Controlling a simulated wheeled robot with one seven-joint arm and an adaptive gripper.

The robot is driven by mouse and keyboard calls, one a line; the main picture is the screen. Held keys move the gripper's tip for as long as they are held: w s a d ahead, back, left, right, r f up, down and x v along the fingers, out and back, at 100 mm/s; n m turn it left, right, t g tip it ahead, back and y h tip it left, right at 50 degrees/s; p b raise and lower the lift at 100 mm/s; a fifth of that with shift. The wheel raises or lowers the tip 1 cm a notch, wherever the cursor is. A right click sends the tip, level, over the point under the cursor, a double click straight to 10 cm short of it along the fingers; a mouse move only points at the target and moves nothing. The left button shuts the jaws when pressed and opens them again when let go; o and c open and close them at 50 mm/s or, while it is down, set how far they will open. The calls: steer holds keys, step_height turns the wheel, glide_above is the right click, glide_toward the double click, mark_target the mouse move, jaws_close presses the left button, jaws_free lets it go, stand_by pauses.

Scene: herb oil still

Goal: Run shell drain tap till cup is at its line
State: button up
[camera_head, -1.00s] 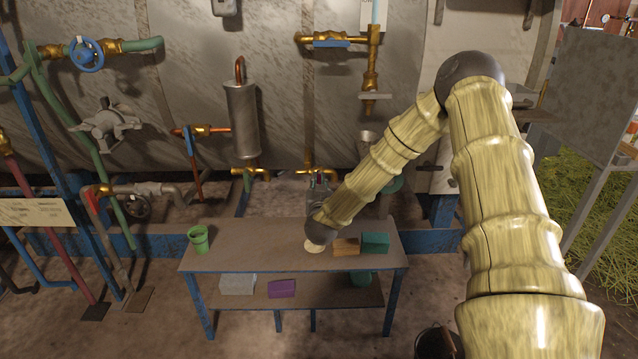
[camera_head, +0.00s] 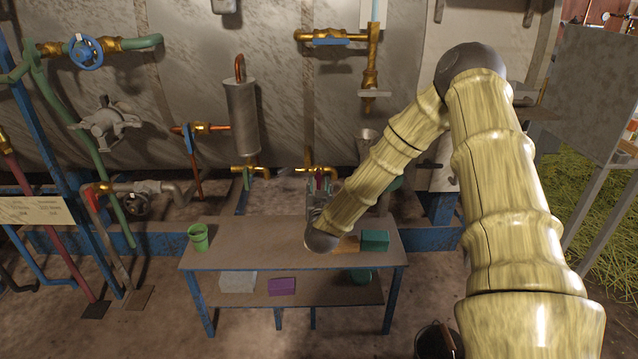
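A green cup (camera_head: 198,238) stands upright on the left end of the worktable; its contents and line cannot be made out. Two brass taps show on the still's lower side, a left one (camera_head: 250,171) with a green handle below the steel cylinder and a right one (camera_head: 316,168). I cannot tell which is the shell drain tap. My gripper (camera_head: 318,185) is beyond the wrist, pointing toward the still, just below the right brass tap. Contact with the tap cannot be made out. The gripper is small and partly hidden by my arm, so its opening is unclear.
The worktable (camera_head: 240,257) carries an orange-brown block (camera_head: 346,244) and a teal block (camera_head: 375,240) right of my wrist. Its lower shelf holds a grey block (camera_head: 238,281) and a purple block (camera_head: 282,286). The tabletop's middle left is clear.

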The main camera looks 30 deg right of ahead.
steer(key=v, duration=0.8)
stand_by(0.6)
steer(key=s+a+f+n+g+y, duration=0.25)
steer(key=s+a+f, duration=0.25)
steer(key=f, duration=0.3)
steer(key=s+a+f+n+g+y, duration=0.1)
steer(key=s+a+f+g+y, duration=0.15)
steer(key=s+a+f, duration=0.45)
steer(key=s+a+f+n+g+y, duration=0.1)
steer(key=s+a+f+y, duration=0.25)
steer(key=f, duration=0.55)
steer(key=s+a+f+n+g, duration=0.1)
steer(key=s+a+f+g, duration=0.2)
steer(key=s, duration=0.6)
steer(key=s+a+f+g+y, duration=0.1)
steer(key=s+f+g, duration=0.25)
steer(key=s, duration=0.55)
steer(key=s+a+f+n+g, duration=0.1)
steer(key=s+a+f+g, duration=0.25)
steer(key=s, duration=0.45)
step_height(320, 180, up, 27)
steer(key=s+p, duration=0.1)
steer(key=p, duration=2.6)
steer(key=shift+d+f+t, duration=0.15)
steer(key=shift+d+t, duration=0.25)
steer(key=shift+d, duration=0.1)
